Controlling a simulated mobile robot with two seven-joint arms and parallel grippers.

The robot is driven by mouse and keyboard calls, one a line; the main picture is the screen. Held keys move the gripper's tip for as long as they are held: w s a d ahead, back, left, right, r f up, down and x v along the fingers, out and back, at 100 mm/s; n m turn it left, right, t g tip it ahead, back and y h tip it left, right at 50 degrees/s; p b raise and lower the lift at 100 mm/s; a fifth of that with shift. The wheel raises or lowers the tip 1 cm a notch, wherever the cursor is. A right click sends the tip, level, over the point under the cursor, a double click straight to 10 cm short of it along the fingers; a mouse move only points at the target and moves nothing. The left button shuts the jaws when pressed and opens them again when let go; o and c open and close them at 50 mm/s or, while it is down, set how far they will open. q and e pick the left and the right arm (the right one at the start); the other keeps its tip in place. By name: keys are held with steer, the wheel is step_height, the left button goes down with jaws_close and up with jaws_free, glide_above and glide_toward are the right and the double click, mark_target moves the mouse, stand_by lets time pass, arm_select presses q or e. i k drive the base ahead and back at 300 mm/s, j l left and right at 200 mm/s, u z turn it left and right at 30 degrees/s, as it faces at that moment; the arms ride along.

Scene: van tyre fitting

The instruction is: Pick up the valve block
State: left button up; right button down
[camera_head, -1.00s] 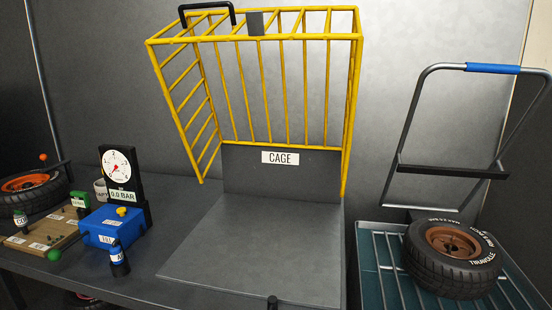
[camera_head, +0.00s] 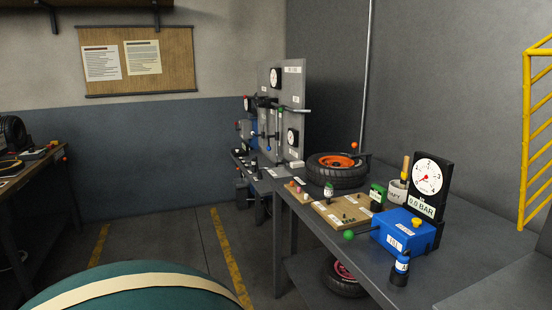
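A wooden block (camera_head: 338,212) with white labels and several small upright parts lies on the bench in the head view. It is at the bench's left edge, left of the blue box and in front of the tyre. It looks most like the valve block, but its labels are too small to read. A small dark bottle (camera_head: 328,190) with a green-and-white label stands at its back edge. Neither of my grippers is in view.
A blue box (camera_head: 404,236), a gauge reading 0.0 BAR (camera_head: 427,190), a mug (camera_head: 397,190) and a blue-labelled bottle (camera_head: 400,268) crowd the right. A tyre with an orange rim (camera_head: 336,170) lies behind. A large teal curved shape (camera_head: 140,290) fills the bottom left; I cannot tell what it is.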

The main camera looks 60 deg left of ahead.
mark_target(294, 164)
steer(key=i+j+u, duration=0.15)
steer(key=j, duration=0.2)
steer(key=j+u, duration=0.15)
steer(key=j, duration=0.2)
steer(key=i+j+u, duration=0.15)
steer(key=j, duration=0.2)
steer(key=i+j, duration=0.15)
steer(key=j, duration=0.2)
steer(key=i+j+u, duration=0.1)
steer(key=j, duration=0.25)
steer(key=i+j, duration=0.2)
steer(key=j, duration=0.15)
steer(key=i+j, duration=0.2)
steer(key=j, duration=0.2)
steer(key=i+j, duration=0.15)
steer(key=j, duration=0.3)
steer(key=i+j, duration=0.2)
steer(key=j, duration=0.2)
steer(key=i+j+u, duration=0.1)
steer(key=j, duration=0.3)
steer(key=i+j, duration=0.25)
steer(key=j, duration=0.15)
